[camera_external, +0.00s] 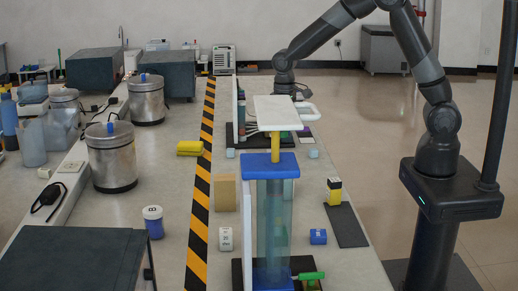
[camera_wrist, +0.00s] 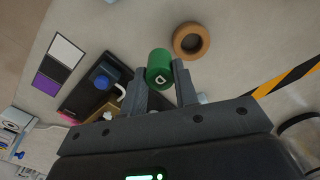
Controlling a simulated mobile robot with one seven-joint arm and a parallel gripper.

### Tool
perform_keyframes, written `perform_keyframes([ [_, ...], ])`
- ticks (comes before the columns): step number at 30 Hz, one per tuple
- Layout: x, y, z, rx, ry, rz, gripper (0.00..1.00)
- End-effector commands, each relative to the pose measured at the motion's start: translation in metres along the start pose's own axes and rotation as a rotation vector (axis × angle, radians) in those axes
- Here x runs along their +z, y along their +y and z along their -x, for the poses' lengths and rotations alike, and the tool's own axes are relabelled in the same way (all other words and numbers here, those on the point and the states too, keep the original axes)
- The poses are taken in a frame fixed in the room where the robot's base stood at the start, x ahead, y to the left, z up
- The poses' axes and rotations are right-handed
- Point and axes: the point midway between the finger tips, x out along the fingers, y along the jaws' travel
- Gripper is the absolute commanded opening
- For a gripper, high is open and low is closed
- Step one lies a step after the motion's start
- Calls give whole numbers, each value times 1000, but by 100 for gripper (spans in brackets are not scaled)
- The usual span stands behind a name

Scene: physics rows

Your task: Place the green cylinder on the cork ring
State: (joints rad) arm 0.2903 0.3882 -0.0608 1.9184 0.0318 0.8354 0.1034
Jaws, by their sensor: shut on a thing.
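The green cylinder (camera_wrist: 160,62) is between the fingertips of my gripper (camera_wrist: 162,74) in the wrist view. The fingers are shut on its sides, and its end with a white mark faces the camera. The cork ring (camera_wrist: 191,41) is a tan-brown ring with a dark centre. It lies on the pale surface just beyond and to the right of the cylinder in this view, apart from it in the picture. In the external view, my gripper (camera_external: 297,91) is small and far off, partly hidden behind a white plate. I cannot make out the cylinder or ring there.
A dark tray (camera_wrist: 97,88) with a blue-topped item lies left of the gripper in the wrist view. A white and purple card (camera_wrist: 62,60) is farther left. A tall blue-ended clear column (camera_external: 272,215) with the white plate (camera_external: 288,112) stands in the external foreground.

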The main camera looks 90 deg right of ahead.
Motion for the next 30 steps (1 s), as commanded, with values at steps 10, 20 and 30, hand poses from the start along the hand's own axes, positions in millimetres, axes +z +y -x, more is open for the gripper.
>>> perform_keyframes([
  [10,-15,-50,-31,0,-1,-1,3],
  [20,-15,-50,-68,1,-3,-1,3],
  [30,-16,-51,-73,0,0,-1,3],
])
